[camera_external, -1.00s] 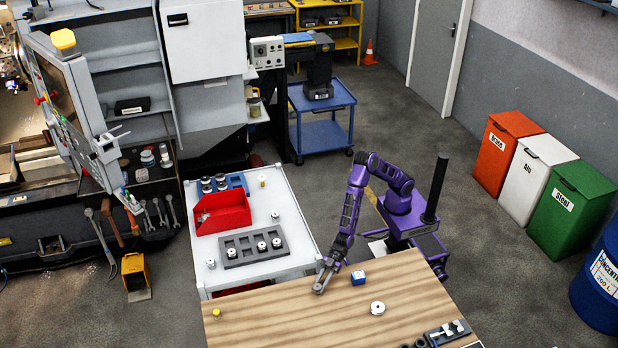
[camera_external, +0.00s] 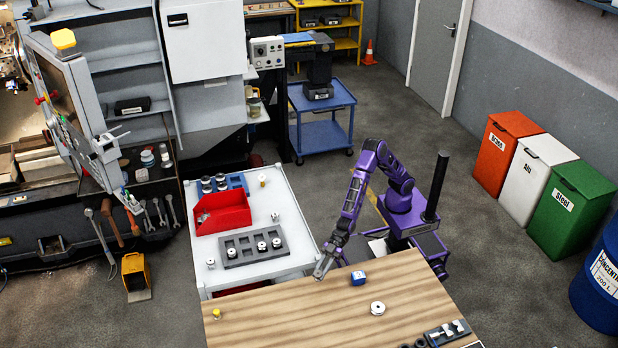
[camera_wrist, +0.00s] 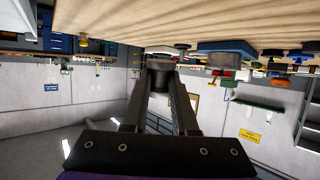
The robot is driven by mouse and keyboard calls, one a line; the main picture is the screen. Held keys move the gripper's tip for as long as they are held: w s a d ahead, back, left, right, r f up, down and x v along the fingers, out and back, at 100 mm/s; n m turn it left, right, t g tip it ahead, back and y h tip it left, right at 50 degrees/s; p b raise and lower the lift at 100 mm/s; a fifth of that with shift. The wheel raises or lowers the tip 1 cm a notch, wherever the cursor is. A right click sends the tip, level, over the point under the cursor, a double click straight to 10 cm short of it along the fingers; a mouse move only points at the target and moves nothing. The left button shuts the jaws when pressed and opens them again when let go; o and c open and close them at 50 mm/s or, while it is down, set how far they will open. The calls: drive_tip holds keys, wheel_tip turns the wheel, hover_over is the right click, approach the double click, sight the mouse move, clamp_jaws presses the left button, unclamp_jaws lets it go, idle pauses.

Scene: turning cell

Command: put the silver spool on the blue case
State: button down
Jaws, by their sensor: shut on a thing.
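A white cart (camera_external: 290,262) with a red bin (camera_external: 221,212) stands behind left. The table's middle is clear.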

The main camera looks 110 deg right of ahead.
drive_tip(key=s+r+n+y+p, duration=0.1)
drive_tip(key=s+r+p, duration=0.1)
drive_tip(key=s+r, duration=0.15)
wheel_tip(320, 180, up, 2)
drive_tip(key=n+g+y+p, duration=0.3)
drive_tip(key=n+g+y, duration=0.1)
hover_over(358, 277)
drive_tip(key=d, duration=0.3)
drive_tip(key=f, duration=0.2)
drive_tip(key=s+f+b, duration=0.1)
drive_tip(key=f, duration=0.2)
drive_tip(key=shift+s+a+f, duration=0.15)
drive_tip(key=shift+s+f, duration=0.1)
drive_tip(key=shift+f, duration=0.15)
drive_tip(key=shift+f+b, duration=0.55)
drive_tip(key=shift+f, duration=1.45)
drive_tip(key=shift+f, duration=0.1)
drive_tip(key=shift+f, duration=0.15)
drive_tip(key=c, duration=0.7)
unclamp_jaws()
